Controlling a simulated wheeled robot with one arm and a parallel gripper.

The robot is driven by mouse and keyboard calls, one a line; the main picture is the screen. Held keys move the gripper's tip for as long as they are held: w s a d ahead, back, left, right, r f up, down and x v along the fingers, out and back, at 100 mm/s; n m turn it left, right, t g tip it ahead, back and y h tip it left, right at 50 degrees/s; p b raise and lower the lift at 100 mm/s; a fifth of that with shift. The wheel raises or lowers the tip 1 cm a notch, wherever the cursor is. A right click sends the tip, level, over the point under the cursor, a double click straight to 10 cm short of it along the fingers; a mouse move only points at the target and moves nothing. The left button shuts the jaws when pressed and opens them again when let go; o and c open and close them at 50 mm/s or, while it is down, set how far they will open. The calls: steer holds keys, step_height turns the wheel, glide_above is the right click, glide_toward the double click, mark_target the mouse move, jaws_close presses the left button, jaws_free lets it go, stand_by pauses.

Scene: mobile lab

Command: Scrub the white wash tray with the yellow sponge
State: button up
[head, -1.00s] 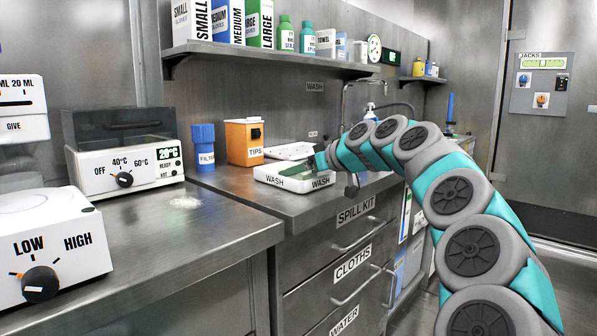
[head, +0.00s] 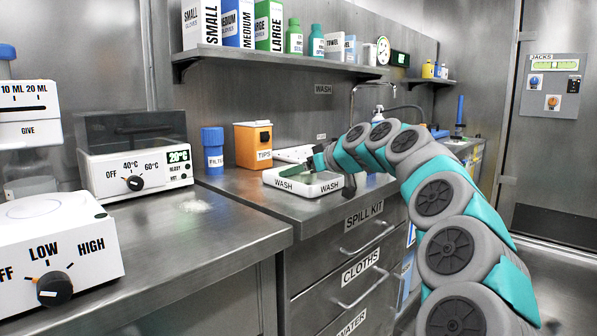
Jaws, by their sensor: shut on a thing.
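The white wash tray (head: 277,184) stands on the steel counter below the wash sign, with a green patch on its inside. My arm reaches over from the right, and my gripper (head: 318,160) is at the tray's right rear part, pointing into it. The gripper is small here and its fingertips are mostly hidden by the arm and tray wall. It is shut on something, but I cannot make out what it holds. The yellow sponge is not visible in this view.
An orange tips box (head: 252,146) and a blue filter bottle (head: 212,152) stand left of the tray. A white rack (head: 292,153) lies behind it. A tap (head: 352,100) rises behind my arm. A heater box (head: 135,165) and white powder (head: 197,206) are on the left counter.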

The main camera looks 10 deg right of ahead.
steer(key=shift+r+p, duration=2.4)
steer(key=shift+r, duration=1.7)
steer(key=shift+f, duration=0.1)
